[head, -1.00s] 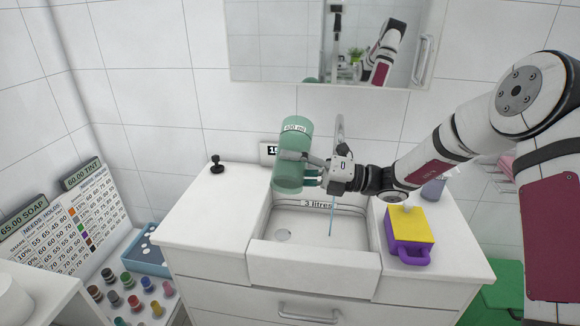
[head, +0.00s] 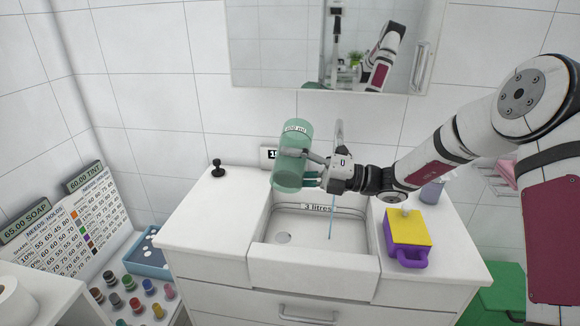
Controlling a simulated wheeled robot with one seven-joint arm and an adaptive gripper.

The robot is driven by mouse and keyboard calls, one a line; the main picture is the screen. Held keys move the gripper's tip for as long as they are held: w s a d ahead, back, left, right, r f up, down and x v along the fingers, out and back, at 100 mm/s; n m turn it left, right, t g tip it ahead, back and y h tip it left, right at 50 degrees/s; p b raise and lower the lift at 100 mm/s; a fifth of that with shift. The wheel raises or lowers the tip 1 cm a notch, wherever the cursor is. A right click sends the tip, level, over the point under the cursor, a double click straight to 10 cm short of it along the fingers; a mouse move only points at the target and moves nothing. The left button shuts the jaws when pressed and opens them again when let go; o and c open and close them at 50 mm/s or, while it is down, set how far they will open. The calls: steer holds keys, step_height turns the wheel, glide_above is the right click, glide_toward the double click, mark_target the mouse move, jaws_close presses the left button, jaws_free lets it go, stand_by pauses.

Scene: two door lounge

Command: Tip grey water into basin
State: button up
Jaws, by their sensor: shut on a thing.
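My gripper (head: 312,172) is shut on a green translucent cylinder vessel (head: 291,155) with a small volume label near its top. It holds the vessel slightly tilted above the back left part of the basin. The white basin (head: 270,262), labelled "3 litres", is set into the counter. A drain shows on its floor at the left. A thin blue stream or line (head: 332,225) runs down into the basin below the tap (head: 339,135). The vessel's contents cannot be made out, and my gripper and arm partly hide the tap.
A purple container with a yellow top (head: 408,228) stands on the counter right of the basin. A small black knob-like object (head: 217,167) stands on the left counter. A mirror cabinet (head: 330,45) hangs above. A blue tray (head: 148,253) and several small pots are at lower left.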

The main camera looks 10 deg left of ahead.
mark_target(292, 144)
steer(key=shift+r, duration=0.15)
stand_by(0.5)
steer(key=shift+w+r+m, duration=0.6)
steer(key=shift+r+m, duration=0.25)
steer(key=shift+m, duration=0.15)
steer(key=shift+r, duration=0.15)
stand_by(1.3)
steer(key=shift+w+d+r+m+t+p, duration=0.1)
steer(key=shift+w+r+m+t+p, duration=0.1)
steer(key=shift+r+m+t+p, duration=0.55)
steer(key=shift+r+m+g, duration=0.1)
steer(key=shift+m+g, duration=0.15)
steer(key=shift+m, duration=0.1)
stand_by(1.1)
step_height(292, 144, up, 3)
steer(key=n+g, duration=0.1)
steer(key=n, duration=0.5)
steer(key=shift+n+g, duration=0.3)
steer(key=shift+g, duration=0.1)
